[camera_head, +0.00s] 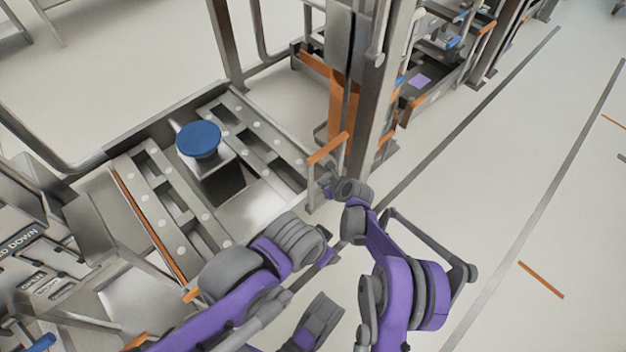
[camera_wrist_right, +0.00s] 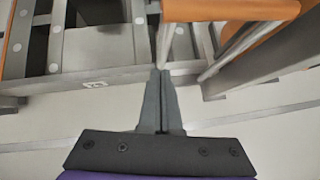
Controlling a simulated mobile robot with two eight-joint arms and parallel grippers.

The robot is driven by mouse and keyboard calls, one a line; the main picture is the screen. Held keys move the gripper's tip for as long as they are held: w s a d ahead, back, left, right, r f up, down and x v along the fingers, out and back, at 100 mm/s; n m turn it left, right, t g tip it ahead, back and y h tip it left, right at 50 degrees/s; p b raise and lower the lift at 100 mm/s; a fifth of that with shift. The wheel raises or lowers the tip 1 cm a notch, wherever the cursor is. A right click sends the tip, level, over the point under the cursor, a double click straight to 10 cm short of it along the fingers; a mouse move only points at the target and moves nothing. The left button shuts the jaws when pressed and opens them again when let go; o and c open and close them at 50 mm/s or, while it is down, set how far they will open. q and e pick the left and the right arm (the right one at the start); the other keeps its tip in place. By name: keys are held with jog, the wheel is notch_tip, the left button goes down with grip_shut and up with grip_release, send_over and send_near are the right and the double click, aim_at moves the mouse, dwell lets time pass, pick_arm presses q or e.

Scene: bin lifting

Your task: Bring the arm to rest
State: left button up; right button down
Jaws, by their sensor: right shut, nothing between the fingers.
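My right arm (camera_head: 398,290) is purple and grey and is bent, with its elbow at the lower right of the head view. Its gripper (camera_head: 326,183) is small there, close to a metal post under an orange bar. In the right wrist view the two dark fingers of this gripper (camera_wrist_right: 162,78) are together with nothing between them. They point toward the post (camera_wrist_right: 166,45) below the orange bar (camera_wrist_right: 232,10); I cannot tell whether they touch it. My left arm (camera_head: 225,318) reaches in from the bottom left, folded; its finger opening is not clear.
A metal frame with rails (camera_head: 155,212) stands at the left, with a round blue-topped part (camera_head: 199,139) on it. A tall steel column (camera_head: 375,100) rises beyond the right gripper. The pale floor (camera_head: 540,215) at the right is mostly clear, with grey and orange lines.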

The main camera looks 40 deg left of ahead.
jog(key=p+v, duration=0.1)
jog(key=v, duration=0.7)
jog(key=shift+d+r+p, duration=0.15)
jog(key=shift+d+p, duration=0.1)
jog(key=shift+p, duration=0.05)
jog(key=shift+w, duration=0.1)
